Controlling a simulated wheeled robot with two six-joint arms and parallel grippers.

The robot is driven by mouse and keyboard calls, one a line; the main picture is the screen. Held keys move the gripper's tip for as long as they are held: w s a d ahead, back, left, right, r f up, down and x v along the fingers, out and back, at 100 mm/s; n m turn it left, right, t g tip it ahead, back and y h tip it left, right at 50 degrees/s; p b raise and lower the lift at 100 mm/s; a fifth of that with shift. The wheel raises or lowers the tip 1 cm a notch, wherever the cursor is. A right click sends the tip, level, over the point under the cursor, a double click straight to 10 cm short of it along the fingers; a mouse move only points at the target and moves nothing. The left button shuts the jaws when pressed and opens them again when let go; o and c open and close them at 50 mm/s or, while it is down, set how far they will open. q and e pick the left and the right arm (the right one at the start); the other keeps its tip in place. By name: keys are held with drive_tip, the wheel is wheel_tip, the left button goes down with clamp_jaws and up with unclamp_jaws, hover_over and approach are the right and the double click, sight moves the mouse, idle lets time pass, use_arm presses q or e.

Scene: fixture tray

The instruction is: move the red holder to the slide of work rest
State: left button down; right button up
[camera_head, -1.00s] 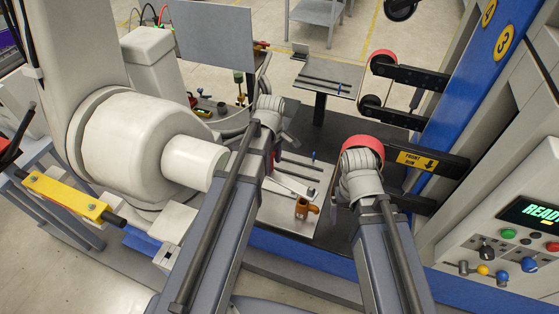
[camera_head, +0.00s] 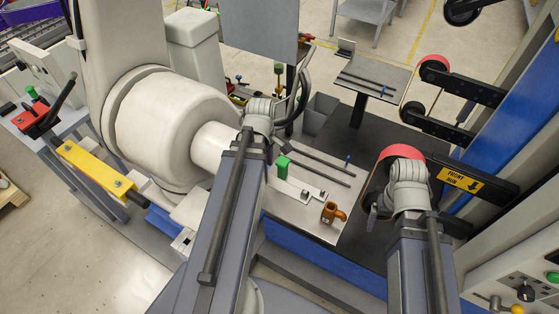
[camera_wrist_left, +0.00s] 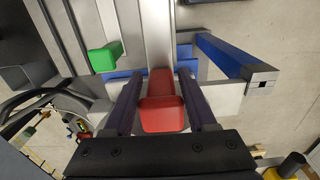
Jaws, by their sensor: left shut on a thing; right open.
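The red holder (camera_wrist_left: 163,112) is between the two fingers of my left gripper (camera_wrist_left: 160,80) in the left wrist view. That gripper is shut on it. In the head view my left wrist (camera_head: 262,108) hides the fingers and the red holder. A green holder (camera_head: 282,168) stands on a pale metal bar on the work plate (camera_head: 318,228), and it shows left of the red holder in the left wrist view (camera_wrist_left: 105,57). A grey rail (camera_wrist_left: 155,40) runs beyond the red holder; I cannot tell whether they touch. My right gripper (camera_head: 372,215) is open and empty, its fingers partly hidden.
An orange clamp (camera_head: 332,212) sits on the plate's right part, with dark rods (camera_head: 318,165) behind. A red belt wheel (camera_head: 400,153) is close behind my right wrist. The large white machine housing (camera_head: 165,95) stands left of my left arm.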

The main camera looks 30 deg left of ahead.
use_arm(q)
drive_tip(key=shift+s+a, duration=0.25)
drive_tip(key=shift+s, duration=0.05)
